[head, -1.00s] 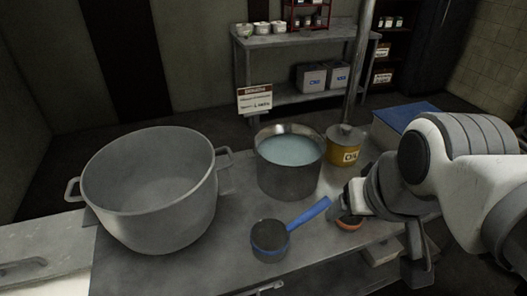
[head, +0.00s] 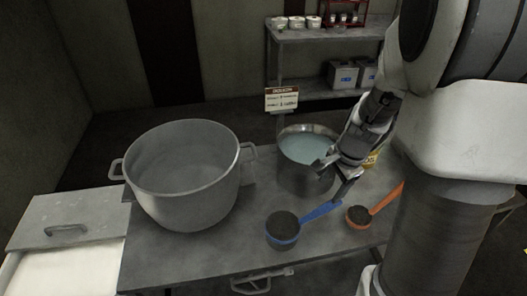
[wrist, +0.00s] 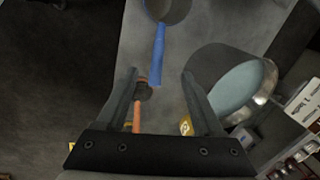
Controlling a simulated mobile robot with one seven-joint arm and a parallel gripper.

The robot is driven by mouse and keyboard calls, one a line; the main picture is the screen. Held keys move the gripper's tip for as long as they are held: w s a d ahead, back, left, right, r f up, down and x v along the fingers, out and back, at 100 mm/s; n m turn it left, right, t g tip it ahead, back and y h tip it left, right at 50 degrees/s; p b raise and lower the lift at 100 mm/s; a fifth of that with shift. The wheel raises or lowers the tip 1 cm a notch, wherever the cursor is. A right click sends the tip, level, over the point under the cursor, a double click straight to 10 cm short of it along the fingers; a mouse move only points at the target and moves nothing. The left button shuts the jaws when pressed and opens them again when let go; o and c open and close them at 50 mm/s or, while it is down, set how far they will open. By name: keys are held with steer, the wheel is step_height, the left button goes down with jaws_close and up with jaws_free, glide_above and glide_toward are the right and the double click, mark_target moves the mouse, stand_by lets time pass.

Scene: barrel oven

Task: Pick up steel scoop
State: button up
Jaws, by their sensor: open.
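Two scoops with dark contents lie on the metal table; I cannot tell which one the task calls the steel scoop. One has a grey, blue-rimmed cup (head: 283,228) and a blue handle (head: 321,211) pointing right and back; its handle also shows in the wrist view (wrist: 158,52). The other has an orange handle (head: 386,199) and stands to its right; it also shows in the wrist view (wrist: 136,118). My gripper (head: 337,178) is open and empty above the table, over the blue handle's far end and in front of the water pot. In the wrist view, the blue handle lies beyond my fingertips (wrist: 160,78).
A large empty grey pot (head: 182,178) stands at the left of the table (head: 215,252). A pot of water (head: 303,150) stands behind the scoops, close to my gripper. A yellow can (head: 370,159) is partly hidden by my arm. The front table area is mostly clear.

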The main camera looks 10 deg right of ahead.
mark_target(320, 210)
steer(key=shift+m, duration=0.3)
steer(key=x, duration=0.4)
steer(key=b+x, duration=0.1)
steer(key=x, duration=0.3)
steer(key=d+b+x, duration=0.1)
steer(key=x, duration=0.4)
steer(key=shift+s+f, duration=0.1)
steer(key=shift+d+x, duration=0.25)
steer(key=shift+x, duration=1)
steer(key=shift+d+x, duration=0.25)
steer(key=shift+x, duration=1.05)
jaws_close()
